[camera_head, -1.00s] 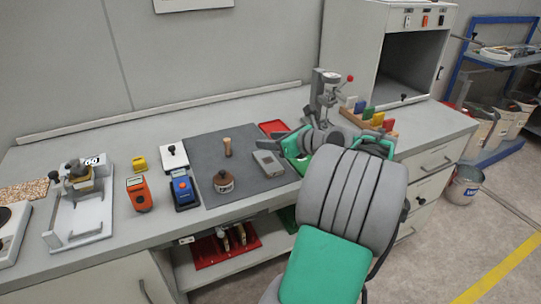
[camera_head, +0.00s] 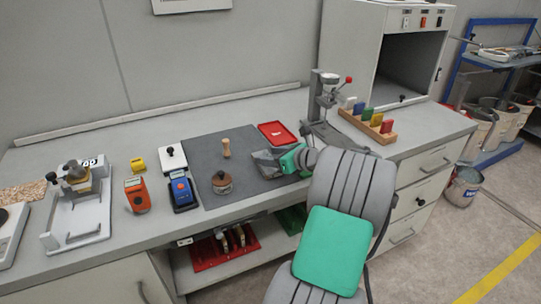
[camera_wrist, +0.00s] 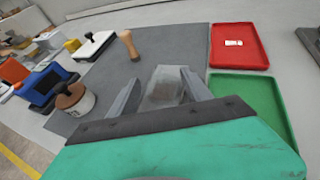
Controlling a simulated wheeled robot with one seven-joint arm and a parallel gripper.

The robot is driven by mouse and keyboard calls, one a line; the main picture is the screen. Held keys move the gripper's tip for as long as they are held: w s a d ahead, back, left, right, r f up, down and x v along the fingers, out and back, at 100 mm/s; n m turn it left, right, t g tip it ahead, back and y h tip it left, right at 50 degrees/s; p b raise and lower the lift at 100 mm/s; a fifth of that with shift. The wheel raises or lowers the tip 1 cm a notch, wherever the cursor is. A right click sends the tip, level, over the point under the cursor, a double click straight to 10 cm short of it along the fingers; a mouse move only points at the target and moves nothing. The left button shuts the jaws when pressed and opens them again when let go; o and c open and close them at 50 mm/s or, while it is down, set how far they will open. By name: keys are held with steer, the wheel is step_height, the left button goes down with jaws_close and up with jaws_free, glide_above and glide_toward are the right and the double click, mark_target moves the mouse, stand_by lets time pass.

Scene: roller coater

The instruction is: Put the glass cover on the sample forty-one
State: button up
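My gripper (camera_head: 262,162) is low over the right part of the dark mat (camera_head: 207,150). In the wrist view its two grey fingers (camera_wrist: 163,88) stand apart on either side of a grey, partly see-through flat block (camera_wrist: 165,86). I cannot tell whether the fingers touch it. In the head view my gripper mostly hides this block. No number can be read on it. I cannot tell for sure which thing is the glass cover. A red tray (camera_head: 277,134) with a small white piece (camera_wrist: 233,43) is behind, and a green tray (camera_wrist: 262,92) is at the right in the wrist view.
A press stand (camera_head: 324,105) and a colour-block rack (camera_head: 368,121) are at the right.

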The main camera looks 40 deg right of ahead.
steer(key=shift+o, duration=0.9)
steer(key=shift+s+r, duration=0.1)
steer(key=shift+r, duration=0.1)
steer(key=v, duration=1.1)
steer(key=shift+s, duration=0.4)
steer(key=shift+r, duration=0.15)
